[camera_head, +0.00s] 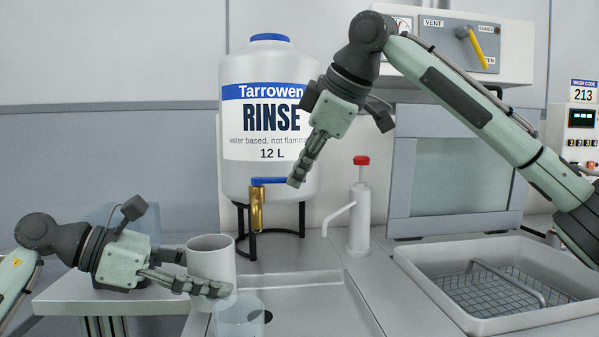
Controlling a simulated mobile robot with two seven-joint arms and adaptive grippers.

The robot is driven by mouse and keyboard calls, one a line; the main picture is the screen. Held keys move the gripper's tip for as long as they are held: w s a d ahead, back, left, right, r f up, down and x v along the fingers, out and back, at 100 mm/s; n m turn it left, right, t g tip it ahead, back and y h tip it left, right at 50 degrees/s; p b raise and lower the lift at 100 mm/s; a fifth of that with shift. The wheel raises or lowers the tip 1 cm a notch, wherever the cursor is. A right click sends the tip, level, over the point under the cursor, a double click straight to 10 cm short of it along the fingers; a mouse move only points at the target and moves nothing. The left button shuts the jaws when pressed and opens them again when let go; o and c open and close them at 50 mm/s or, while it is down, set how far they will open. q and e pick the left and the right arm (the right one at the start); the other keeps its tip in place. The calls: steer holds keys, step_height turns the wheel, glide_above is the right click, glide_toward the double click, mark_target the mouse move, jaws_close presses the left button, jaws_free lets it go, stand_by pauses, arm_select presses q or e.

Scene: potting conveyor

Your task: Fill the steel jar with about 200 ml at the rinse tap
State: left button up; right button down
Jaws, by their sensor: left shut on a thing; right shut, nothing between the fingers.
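The steel jar (211,257), a plain grey cylinder, stands upright in my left gripper (207,284). One finger crosses its front and the other passes behind it. Its rim is left of and below the brass rinse tap (257,211), not under the spout. I cannot see a liquid level in the jar. The tap's blue lever (268,181) points right, roughly level. My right gripper (297,182) is shut and empty, its fingertips close to the lever's right end; I cannot tell if they touch. The white rinse tank (270,90) stands behind.
A clear beaker (240,319) stands in front of the jar, partly overlapping my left fingertips in the picture. A white pump bottle with a red cap (360,218) stands right of the tap. A sink basin (450,319) with a wire rack is further right.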

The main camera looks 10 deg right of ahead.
steer(key=shift+a, duration=0.1)
arm_select(q)
steer(key=shift+r, duration=0.1)
arm_select(e)
steer(key=s+d+r, duration=0.2)
steer(key=s+r, duration=0.6)
steer(key=s, duration=0.1)
steer(key=shift+d, duration=0.2)
